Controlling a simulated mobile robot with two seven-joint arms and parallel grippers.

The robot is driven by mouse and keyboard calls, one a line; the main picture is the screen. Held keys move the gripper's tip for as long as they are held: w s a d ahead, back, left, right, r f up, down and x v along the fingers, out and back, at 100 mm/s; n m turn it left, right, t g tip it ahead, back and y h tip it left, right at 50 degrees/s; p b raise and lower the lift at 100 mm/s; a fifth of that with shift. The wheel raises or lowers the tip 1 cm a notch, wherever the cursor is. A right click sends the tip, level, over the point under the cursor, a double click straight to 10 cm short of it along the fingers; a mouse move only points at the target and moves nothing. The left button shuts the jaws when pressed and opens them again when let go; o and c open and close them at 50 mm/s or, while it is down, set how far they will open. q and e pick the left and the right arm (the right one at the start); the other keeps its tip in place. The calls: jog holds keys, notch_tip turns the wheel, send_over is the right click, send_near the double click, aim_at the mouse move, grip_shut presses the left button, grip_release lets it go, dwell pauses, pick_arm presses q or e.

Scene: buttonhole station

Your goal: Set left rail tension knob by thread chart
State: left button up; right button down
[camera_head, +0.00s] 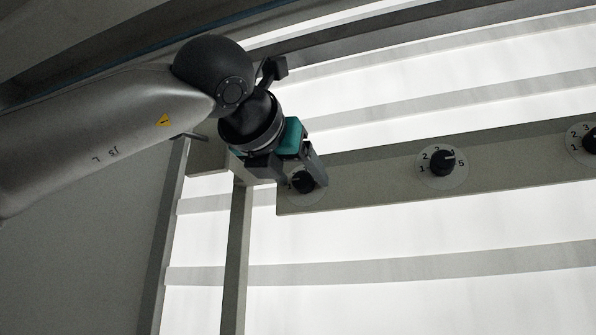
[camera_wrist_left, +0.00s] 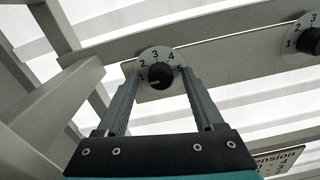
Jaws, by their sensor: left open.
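The left rail knob (camera_head: 303,183) is black on a pale round dial, at the left end of a grey rail, partly hidden by my left gripper (camera_head: 298,178) in the head view. In the left wrist view the knob (camera_wrist_left: 160,77) sits between my two open fingers (camera_wrist_left: 160,82), one on each side. I cannot tell whether the fingers touch it. The dial (camera_wrist_left: 154,58) shows numbers 1 to 5. The knob's white mark points to the lower left, near 1. A sign reading "ension" (camera_wrist_left: 283,161) is cut off at the lower right. My right gripper is not in view.
A middle knob (camera_head: 441,164) and a right knob (camera_head: 590,143) sit along the same rail (camera_head: 370,172). Another knob (camera_wrist_left: 311,41) shows at the right edge of the wrist view. Grey frame posts (camera_head: 236,255) stand left of and below the gripper.

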pick_arm(q)
grip_shut()
dwell(0.4)
jog(key=m, duration=0.3)
jog(key=shift+d+m, duration=0.1)
jog(key=shift+m, duration=0.3)
jog(key=m, duration=0.4)
jog(key=shift+m, duration=0.4)
jog(key=shift+s, duration=0.1)
dwell(0.3)
grip_release()
